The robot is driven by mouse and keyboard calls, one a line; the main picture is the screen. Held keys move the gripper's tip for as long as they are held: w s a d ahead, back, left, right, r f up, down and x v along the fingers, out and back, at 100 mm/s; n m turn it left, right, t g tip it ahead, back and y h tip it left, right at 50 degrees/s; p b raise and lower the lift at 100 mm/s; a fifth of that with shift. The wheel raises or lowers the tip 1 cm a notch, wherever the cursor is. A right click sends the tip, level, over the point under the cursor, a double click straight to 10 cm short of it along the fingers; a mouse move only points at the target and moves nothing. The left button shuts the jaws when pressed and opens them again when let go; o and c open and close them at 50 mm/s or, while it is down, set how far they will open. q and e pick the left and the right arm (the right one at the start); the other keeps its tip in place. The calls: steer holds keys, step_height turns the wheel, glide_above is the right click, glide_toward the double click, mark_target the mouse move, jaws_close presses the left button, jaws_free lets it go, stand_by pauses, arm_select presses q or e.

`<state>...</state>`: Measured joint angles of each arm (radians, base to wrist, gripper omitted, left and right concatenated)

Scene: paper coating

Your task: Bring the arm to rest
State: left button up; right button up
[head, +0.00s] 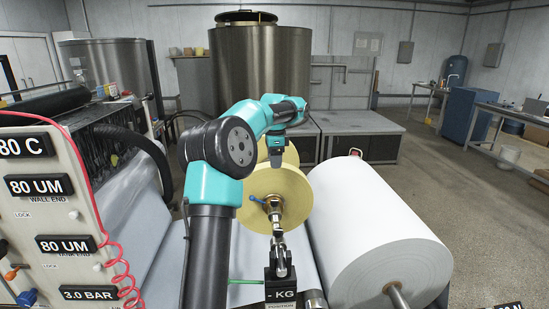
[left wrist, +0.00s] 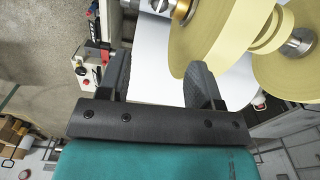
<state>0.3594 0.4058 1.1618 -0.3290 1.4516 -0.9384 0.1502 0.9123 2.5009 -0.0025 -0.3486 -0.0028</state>
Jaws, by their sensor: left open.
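My left arm rises through the middle of the head view and bends over. Its gripper (head: 277,160) points down in front of the large metal tank and above the yellow roll. In the left wrist view the two dark fingers of my left gripper (left wrist: 160,75) stand apart with nothing between them. The yellow roll (head: 287,198) is on a metal spindle; it also shows in the left wrist view (left wrist: 235,40), close to the right finger in the picture. I cannot tell whether they touch. My right gripper is in neither view.
A big white paper roll (head: 375,225) lies to the right. A control panel (head: 50,215) with displays and a red coiled hose stands at the left. A metal tank (head: 259,70) and a low grey cabinet (head: 365,128) are behind. The floor at the right (head: 470,200) is clear.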

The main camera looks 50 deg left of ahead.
arm_select(q)
steer(key=shift+r, duration=0.35)
steer(key=w+d+f+n+h, duration=0.2)
steer(key=d+f, duration=0.8)
steer(key=f, duration=0.6)
steer(key=w+d+f+n+h, duration=0.1)
steer(key=w+d+f+n, duration=0.1)
steer(key=d+f, duration=1.1)
steer(key=s+d+f+n, duration=0.1)
steer(key=s+d+f, duration=0.4)
steer(key=f, duration=0.3)
steer(key=s+d+f+n, duration=0.2)
steer(key=s+d+f, duration=0.4)
steer(key=f, duration=0.2)
steer(key=s+d+f, duration=0.2)
steer(key=s+d, duration=0.1)
steer(key=s, duration=0.3)
steer(key=s+d+f+n, duration=0.1)
steer(key=s+d+f, duration=0.2)
steer(key=s, duration=0.3)
steer(key=shift+s+d+n+t+h, duration=0.2)
steer(key=shift+s+n+t+h, duration=0.1)
steer(key=shift+s+t+h, duration=0.1)
